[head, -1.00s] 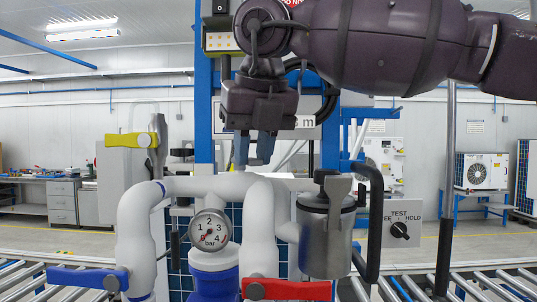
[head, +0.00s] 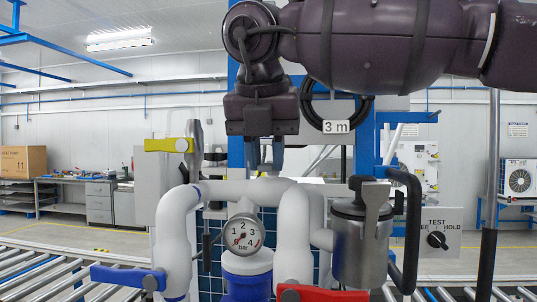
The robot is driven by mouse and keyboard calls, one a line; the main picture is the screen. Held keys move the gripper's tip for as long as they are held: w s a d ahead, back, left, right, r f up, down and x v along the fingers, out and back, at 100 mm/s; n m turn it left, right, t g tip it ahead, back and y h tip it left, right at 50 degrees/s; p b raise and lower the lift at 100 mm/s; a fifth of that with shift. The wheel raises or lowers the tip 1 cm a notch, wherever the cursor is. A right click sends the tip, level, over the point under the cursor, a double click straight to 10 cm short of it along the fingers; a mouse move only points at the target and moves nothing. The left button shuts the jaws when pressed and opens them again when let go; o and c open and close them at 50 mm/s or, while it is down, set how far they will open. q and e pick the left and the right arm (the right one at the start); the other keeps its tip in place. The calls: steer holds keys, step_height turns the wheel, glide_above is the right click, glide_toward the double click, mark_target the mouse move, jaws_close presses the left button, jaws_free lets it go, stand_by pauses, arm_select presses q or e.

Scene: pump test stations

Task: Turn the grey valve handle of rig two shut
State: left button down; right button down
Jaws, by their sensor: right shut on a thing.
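My right gripper (head: 265,158) reaches down from above, behind the top of the white pipework (head: 235,192). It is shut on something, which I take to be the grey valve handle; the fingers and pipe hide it. A blue handle (head: 128,277) lies level at lower left, a red handle (head: 325,296) at the bottom edge, and a yellow handle (head: 168,145) at upper left. A grey lever (head: 196,150) stands upright beside the yellow one. The left gripper is not in view.
A pressure gauge (head: 243,233) sits between the white pipes. A black bar handle (head: 412,225) curves beside the canister, and a selector panel (head: 440,228) stands at right. Roller conveyors (head: 60,280) run along both sides. A blue frame (head: 367,140) rises behind.

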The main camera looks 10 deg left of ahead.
steer(key=c, duration=0.9)
jaws_free()
steer(key=shift+c, duration=0.2)
steer(key=v, duration=1)
steer(key=shift+s+r, duration=0.2)
steer(key=shift+r, duration=0.15)
